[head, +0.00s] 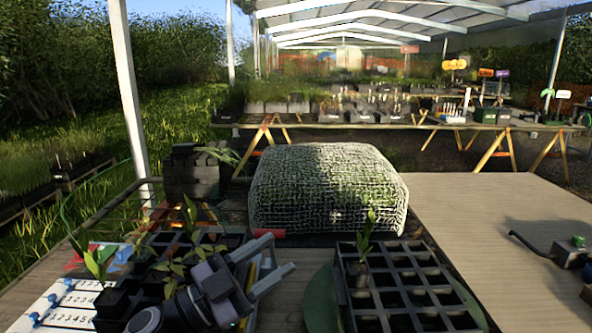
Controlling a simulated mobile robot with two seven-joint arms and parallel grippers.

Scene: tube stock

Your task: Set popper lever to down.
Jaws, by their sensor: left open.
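My left gripper (283,255) is open and empty, just in front of and below the red grip in the picture. I cannot tell whether a finger touches it. The gripper hides part of the bench and the left tray. My right gripper is out of view.
A wire-mesh covered block (328,190) stands behind the bar. Seedlings (180,255) stand in a dark tray at left, beside a numbered white board (68,305). A device with a green knob (578,241) and a bent black handle sits far right. The right tabletop (490,210) is largely clear.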

